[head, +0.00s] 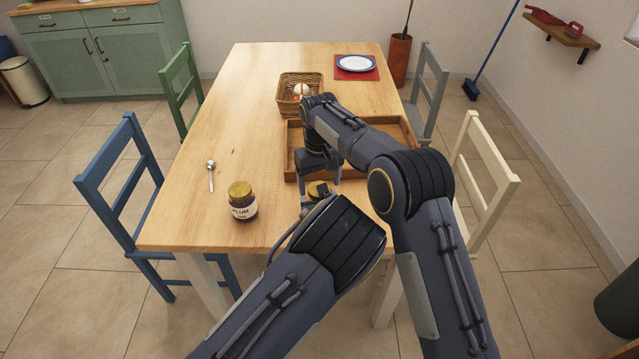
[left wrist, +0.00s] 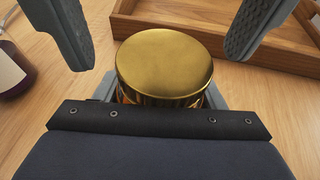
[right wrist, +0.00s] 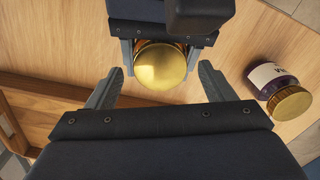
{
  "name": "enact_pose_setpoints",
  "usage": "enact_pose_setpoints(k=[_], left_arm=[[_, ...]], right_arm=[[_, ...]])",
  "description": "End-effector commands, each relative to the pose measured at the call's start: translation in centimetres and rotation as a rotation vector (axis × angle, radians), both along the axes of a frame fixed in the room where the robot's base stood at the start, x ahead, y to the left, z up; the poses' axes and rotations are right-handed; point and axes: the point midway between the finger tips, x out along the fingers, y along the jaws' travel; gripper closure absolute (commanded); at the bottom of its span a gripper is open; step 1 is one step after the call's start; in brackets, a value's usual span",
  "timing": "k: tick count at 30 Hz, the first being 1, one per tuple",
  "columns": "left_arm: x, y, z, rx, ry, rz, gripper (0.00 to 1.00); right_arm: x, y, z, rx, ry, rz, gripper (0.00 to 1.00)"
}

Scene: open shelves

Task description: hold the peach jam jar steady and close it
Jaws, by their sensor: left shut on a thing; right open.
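A jar with a gold lid (left wrist: 164,65) stands on the table; a little amber shows below the lid, and its label is hidden. In the head view its lid (head: 317,188) is partly covered by my arms. The lid sits on the jar; I cannot tell how tightly. My left gripper (right wrist: 160,55) is shut around the jar's body, below the lid. My right gripper (right wrist: 162,87) is open, its fingers spread to either side of the lid and apart from it, as the left wrist view also shows.
A plum jar (head: 243,204) with a gold lid stands to the left, with a spoon (head: 211,176) beyond it. A wooden tray (head: 290,160) lies just behind the held jar. Farther back are a basket (head: 290,95) with eggs and a plate (head: 356,63). The table's left side is mostly clear.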

Motion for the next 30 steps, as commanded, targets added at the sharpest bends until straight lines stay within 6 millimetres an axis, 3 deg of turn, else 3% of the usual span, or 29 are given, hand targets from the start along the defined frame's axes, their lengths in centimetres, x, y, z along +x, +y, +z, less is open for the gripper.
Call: enact_pose_setpoints(k=[6,16,22,30], left_arm=[[0.0,0.0,-0.1,0.001,0.003,0.001,1.00],[0.0,0.0,-0.1,0.001,0.003,0.001,1.00],[0.0,0.0,-0.1,0.001,0.003,0.001,1.00],[0.0,0.0,-0.1,0.001,0.003,0.001,1.00]], right_arm=[[0.1,0.0,2.9,0.002,-0.002,0.000,0.24],[0.0,0.0,3.4,0.000,-0.001,0.001,0.24],[0.0,0.0,3.4,0.000,-0.001,0.000,0.00],[0.1,0.0,3.7,0.001,-0.002,0.000,0.00]])
